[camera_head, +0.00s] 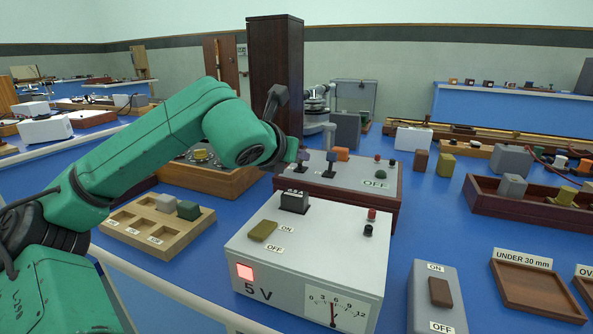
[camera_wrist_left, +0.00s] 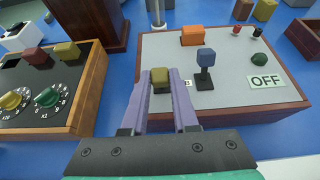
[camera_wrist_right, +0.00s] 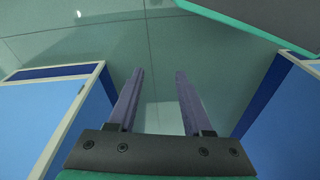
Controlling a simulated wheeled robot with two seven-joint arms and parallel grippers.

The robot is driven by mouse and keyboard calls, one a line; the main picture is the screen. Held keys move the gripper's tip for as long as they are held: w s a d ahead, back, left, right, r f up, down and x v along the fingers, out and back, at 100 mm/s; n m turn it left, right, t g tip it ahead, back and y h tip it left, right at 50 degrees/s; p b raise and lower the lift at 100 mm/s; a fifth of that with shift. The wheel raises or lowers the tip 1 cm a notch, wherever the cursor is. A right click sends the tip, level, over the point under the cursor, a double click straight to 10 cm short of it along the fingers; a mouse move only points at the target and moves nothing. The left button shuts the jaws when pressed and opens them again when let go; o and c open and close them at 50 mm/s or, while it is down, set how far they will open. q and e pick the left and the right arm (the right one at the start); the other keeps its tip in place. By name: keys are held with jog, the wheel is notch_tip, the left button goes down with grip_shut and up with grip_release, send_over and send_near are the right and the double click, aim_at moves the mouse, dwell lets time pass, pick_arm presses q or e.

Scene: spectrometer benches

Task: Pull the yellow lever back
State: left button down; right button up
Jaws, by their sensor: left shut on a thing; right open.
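The yellow lever (camera_wrist_left: 158,76) stands on the grey-topped wooden control box (camera_wrist_left: 225,80), near its left edge. My left gripper (camera_wrist_left: 160,80) has its purple fingers on both sides of the lever's yellow knob and is shut on it. In the head view my left gripper (camera_head: 301,158) reaches over the box's left end, and the wrist hides the yellow lever. A blue lever (camera_wrist_left: 206,60) stands upright just right of it, apart from the fingers. My right gripper (camera_wrist_right: 155,95) is open and empty, over bare floor.
The box also carries an orange block (camera_wrist_left: 193,36), a green button (camera_wrist_left: 258,60) and an OFF label (camera_wrist_left: 266,82). A white 5 V supply (camera_head: 310,255) stands in front of it. A dial box (camera_wrist_left: 40,95) is close on the left.

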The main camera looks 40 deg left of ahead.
pick_arm(q)
jog(key=shift+s+f+t+b, duration=0.2)
jog(key=shift+f+t+b, duration=0.2)
jog(key=shift+b, duration=0.8)
pick_arm(e)
notch_tip(320, 180, up, 6)
pick_arm(q)
jog(key=shift+s+d+r+t+b, duration=0.15)
jog(key=shift+t+b, duration=0.15)
jog(key=shift+b, duration=0.55)
pick_arm(e)
jog(key=w+a+f+n+t+y, duration=0.1)
jog(key=w+a+f+t+y, duration=0.1)
jog(key=a, duration=0.4)
jog(key=shift+w+a+f+t+y, duration=0.35)
jog(key=shift+w+f+t, duration=0.45)
jog(key=shift+f, duration=0.3)
pick_arm(q)
jog(key=c, duration=0.7)
grip_release()
jog(key=shift+c, duration=0.2)
jog(key=shift+o, duration=0.3)
